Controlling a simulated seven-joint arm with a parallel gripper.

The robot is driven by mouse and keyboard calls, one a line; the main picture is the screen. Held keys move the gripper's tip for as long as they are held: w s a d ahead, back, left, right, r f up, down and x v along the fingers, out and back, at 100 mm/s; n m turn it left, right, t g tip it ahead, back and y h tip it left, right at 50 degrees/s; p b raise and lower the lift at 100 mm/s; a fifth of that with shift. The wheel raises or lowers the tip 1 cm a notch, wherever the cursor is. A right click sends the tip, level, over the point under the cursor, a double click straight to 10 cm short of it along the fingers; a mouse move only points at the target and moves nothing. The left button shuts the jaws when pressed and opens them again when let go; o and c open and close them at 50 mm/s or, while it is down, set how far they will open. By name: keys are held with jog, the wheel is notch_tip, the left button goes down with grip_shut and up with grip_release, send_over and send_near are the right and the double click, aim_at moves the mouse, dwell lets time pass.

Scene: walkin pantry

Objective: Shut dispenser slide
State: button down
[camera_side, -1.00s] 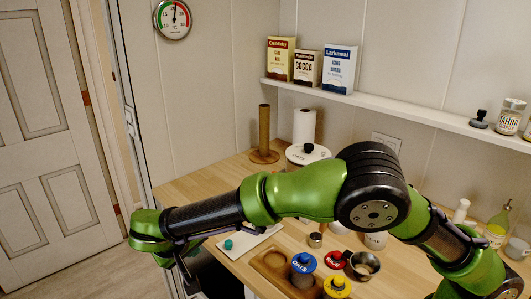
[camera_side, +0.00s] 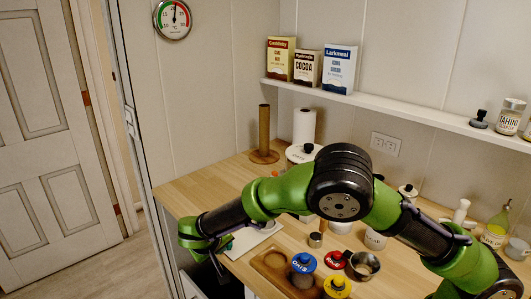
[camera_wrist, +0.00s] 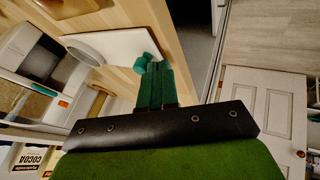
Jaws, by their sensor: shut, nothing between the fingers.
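A flat white plate with a teal knob at its edge lies at the counter's front edge; I take it for the dispenser slide. The plate (camera_side: 258,234) shows in the side view, partly behind my arm. In the wrist view the plate (camera_wrist: 118,44) and the teal knob (camera_wrist: 144,61) are clear. My gripper (camera_wrist: 156,66) is shut and empty, its green fingertips right beside the knob. I cannot tell whether they touch it. In the side view my gripper hangs at the counter's front left edge, its fingertips hard to make out. How far the slide is out is unclear.
A metal bowl (camera_side: 363,266) is farther right. Open floor lies left of the counter.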

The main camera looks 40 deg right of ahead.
aim_at(265, 228)
jog(key=shift+d, duration=0.2)
jog(key=d, duration=1.5)
jog(key=shift+d, duration=0.3)
